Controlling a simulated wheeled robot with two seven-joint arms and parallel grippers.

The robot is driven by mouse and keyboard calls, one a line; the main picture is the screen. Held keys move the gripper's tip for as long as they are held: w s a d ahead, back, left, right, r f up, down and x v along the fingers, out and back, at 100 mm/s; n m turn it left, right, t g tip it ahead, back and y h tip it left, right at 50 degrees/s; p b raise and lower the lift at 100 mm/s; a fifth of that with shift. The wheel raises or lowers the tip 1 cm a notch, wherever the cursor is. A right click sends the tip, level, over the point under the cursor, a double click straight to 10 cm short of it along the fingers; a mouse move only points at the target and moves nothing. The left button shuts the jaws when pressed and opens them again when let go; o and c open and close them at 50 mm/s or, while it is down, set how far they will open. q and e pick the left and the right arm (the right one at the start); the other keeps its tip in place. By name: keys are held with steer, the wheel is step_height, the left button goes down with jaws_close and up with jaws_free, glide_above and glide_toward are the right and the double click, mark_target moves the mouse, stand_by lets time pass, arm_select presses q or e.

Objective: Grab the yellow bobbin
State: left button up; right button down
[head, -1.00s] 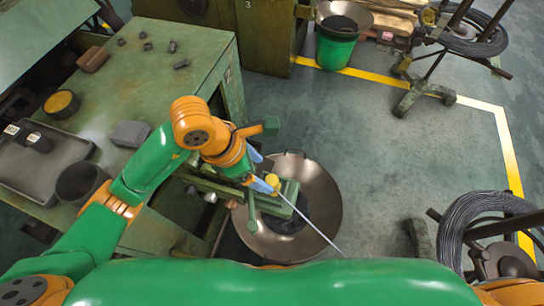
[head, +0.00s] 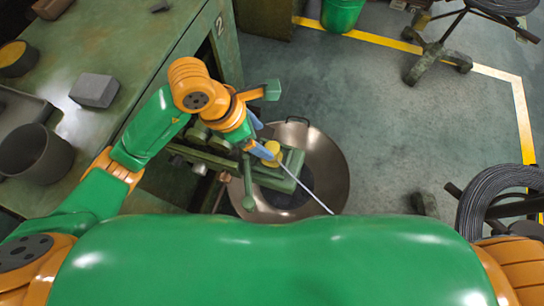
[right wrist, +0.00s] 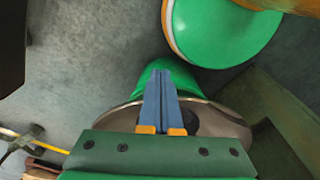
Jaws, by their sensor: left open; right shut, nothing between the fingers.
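The yellow bobbin (head: 271,150) sits on a green machine part (head: 283,174) over a wide metal pan (head: 328,165) in the head view. A thin pale wire runs from beside it toward the lower right. My left gripper (head: 265,138) is open at the bobbin, its blue fingers close around or beside it. I cannot tell whether they touch it, and they partly hide it. My right gripper (right wrist: 162,76) is shut and empty in the right wrist view, with its blue fingers together. The pan's rim (right wrist: 222,113) shows behind them.
A green workbench (head: 110,60) on the left holds a grey block (head: 95,88) and a dark cup (head: 36,152). A wire coil (head: 490,195) stands at the right, and a wheeled stand (head: 437,60) at the upper right. The floor between is clear.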

mark_target(271, 147)
arm_select(q)
steer(key=shift+d+f, duration=0.25)
steer(key=shift+f, duration=0.25)
steer(key=x, duration=0.1)
steer(key=p+x, duration=0.1)
steer(key=x, duration=0.3)
steer(key=shift+s+d+f+p, duration=0.15)
steer(key=shift+s+p, duration=0.15)
steer(key=shift+w+f, duration=0.1)
steer(key=shift+f, duration=0.05)
steer(key=c, duration=1.2)
jaws_close()
